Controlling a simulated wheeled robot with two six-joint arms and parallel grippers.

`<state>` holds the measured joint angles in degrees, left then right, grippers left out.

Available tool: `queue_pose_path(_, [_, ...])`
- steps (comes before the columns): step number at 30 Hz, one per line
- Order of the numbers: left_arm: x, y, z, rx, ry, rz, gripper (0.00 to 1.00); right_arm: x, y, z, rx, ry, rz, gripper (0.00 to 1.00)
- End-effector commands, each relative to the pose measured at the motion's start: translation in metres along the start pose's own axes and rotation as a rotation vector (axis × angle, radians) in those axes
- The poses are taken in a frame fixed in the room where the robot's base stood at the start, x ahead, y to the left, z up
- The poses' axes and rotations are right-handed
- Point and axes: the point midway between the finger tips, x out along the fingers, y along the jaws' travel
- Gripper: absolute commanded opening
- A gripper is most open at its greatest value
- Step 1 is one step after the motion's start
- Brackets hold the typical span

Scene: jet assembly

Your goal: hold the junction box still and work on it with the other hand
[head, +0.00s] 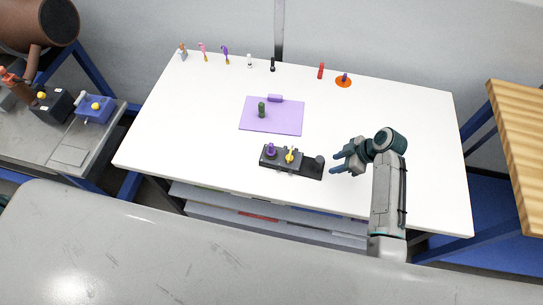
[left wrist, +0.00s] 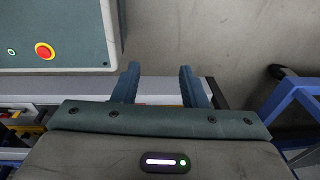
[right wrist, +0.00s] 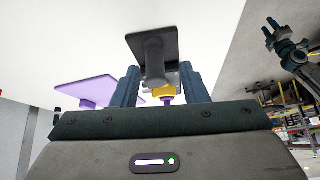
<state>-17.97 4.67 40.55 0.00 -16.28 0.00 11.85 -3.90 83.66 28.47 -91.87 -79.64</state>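The junction box (head: 276,164) is a black block on the white table, with a purple part and a yellow part on top and a flat dark extension with a round end at its right. My right gripper (head: 335,163) is open and empty just right of that end, fingers pointing at it. In the right wrist view the box's dark end (right wrist: 152,45) shows beyond and between the open fingers (right wrist: 160,88), with yellow behind it. My left gripper (left wrist: 158,80) is open and empty in the left wrist view, away from the box; it is outside the head view.
The white table (head: 400,110) has a purple mat (head: 285,120) with a dark green part (head: 262,109) on it. Several small parts stand along the back edge, including a red one (head: 321,71) and an orange disc (head: 343,83). A grey side bench (head: 70,155) stands at left.

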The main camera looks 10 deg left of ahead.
Motion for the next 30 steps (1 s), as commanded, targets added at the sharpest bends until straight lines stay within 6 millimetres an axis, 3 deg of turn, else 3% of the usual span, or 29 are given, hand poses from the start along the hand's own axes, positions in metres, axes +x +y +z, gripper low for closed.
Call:
queue_pose_path(4, [0.002, 0.001, 0.019, -0.002, -0.009, 0.001, 0.39, -0.002, 0.01, -0.016, -0.07, 0.031, -0.019, 0.4])
queue_pose_path(11, [0.009, 0.001, 0.023, -0.002, -0.009, 0.001, 0.39, 0.005, 0.011, -0.017, -0.082, 0.036, -0.02, 0.4])
queue_pose_path(30, [0.06, 0.006, 0.028, -0.002, -0.01, 0.001, 0.39, 0.064, 0.01, -0.017, -0.08, 0.035, -0.019, 0.4])
